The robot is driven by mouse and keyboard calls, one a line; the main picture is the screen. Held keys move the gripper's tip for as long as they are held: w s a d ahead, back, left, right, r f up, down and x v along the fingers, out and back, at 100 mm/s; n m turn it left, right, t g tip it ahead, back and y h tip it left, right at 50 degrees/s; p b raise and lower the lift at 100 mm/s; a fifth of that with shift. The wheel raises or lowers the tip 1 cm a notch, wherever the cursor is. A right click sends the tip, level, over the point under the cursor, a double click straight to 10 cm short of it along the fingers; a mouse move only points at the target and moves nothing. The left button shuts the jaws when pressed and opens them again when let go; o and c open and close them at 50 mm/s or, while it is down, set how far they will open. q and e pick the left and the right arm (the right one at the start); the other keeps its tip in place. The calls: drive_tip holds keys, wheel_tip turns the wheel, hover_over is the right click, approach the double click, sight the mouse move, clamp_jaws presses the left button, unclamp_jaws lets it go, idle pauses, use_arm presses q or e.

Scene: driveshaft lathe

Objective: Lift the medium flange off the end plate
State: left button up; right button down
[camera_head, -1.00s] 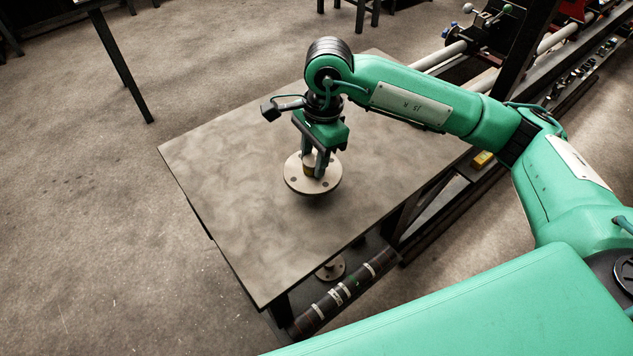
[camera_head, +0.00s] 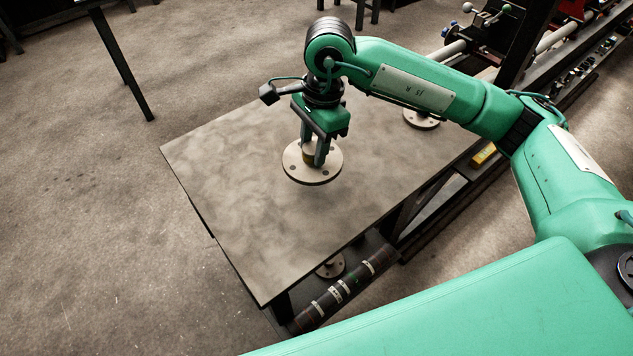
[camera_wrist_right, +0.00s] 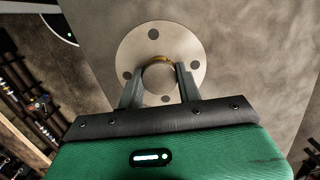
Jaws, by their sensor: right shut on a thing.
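My right gripper (camera_head: 313,158) is shut on the raised hub of a round, pale metal flange (camera_head: 329,169) with several bolt holes. It points down and holds the flange roughly level, a little above the grey tabletop. The right wrist view shows the two fingers (camera_wrist_right: 158,82) on either side of the hub, with the flange disc (camera_wrist_right: 140,47) around them. A second flange (camera_head: 421,120) stands on the table's far right part, partly hidden behind my right arm. I cannot tell a separate end plate under the held flange. My left gripper is not in view.
The tabletop (camera_head: 235,205) is mostly bare. Below its front edge are a dark shaft with light bands (camera_head: 343,291) and another small flange (camera_head: 331,267). Lathe rails and machinery (camera_head: 490,35) run along the back right.

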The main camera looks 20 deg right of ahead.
drive_tip(key=shift+r+p, duration=0.85)
drive_tip(key=shift+r, duration=2)
drive_tip(key=shift+f, duration=0.15)
